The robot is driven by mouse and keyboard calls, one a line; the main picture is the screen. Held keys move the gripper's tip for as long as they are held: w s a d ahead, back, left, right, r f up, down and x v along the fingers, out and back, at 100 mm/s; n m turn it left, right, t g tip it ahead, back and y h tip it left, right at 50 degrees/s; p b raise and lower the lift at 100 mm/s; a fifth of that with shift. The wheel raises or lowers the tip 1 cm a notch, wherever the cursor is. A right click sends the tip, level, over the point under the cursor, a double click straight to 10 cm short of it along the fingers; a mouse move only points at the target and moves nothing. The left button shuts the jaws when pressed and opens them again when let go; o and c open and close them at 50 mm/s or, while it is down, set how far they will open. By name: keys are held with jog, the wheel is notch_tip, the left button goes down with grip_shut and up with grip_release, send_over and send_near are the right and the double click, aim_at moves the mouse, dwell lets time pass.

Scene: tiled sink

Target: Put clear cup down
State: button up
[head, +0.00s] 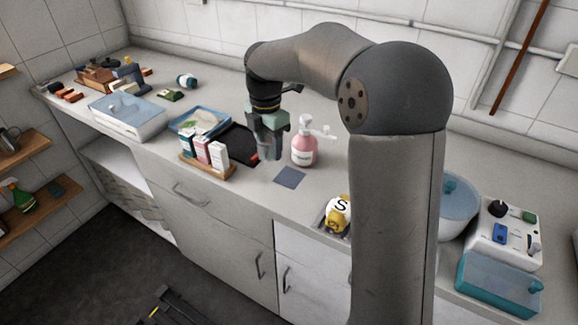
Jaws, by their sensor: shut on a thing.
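My gripper (268,132) points down over the counter, between the dark tray and the pink bottle. It is shut on the clear cup (269,152), a grey see-through shape below the fingers. The cup is small and faint, and the fingers hide its upper part. I cannot tell whether its base touches the counter.
A pink pump bottle (304,151) stands close right of the cup. Small boxes on a wooden tray (221,172) stand left, beside a dark tray (239,139). A flat blue-grey square (290,177) lies in front, with bare counter (270,192) around it.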

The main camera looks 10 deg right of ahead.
send_over(289, 178)
jog(key=a, duration=0.1)
notch_tip(289, 178, down, 5)
jog(key=shift+a+r, duration=0.1)
jog(key=shift+r, duration=0.05)
jog(key=f, duration=0.2)
jog(key=d+f, duration=0.1)
jog(key=shift+d+f, duration=0.1)
jog(key=shift+f, duration=0.65)
jog(key=o, duration=1)
jog(key=shift+f, duration=0.15)
jog(key=shift+c, duration=0.2)
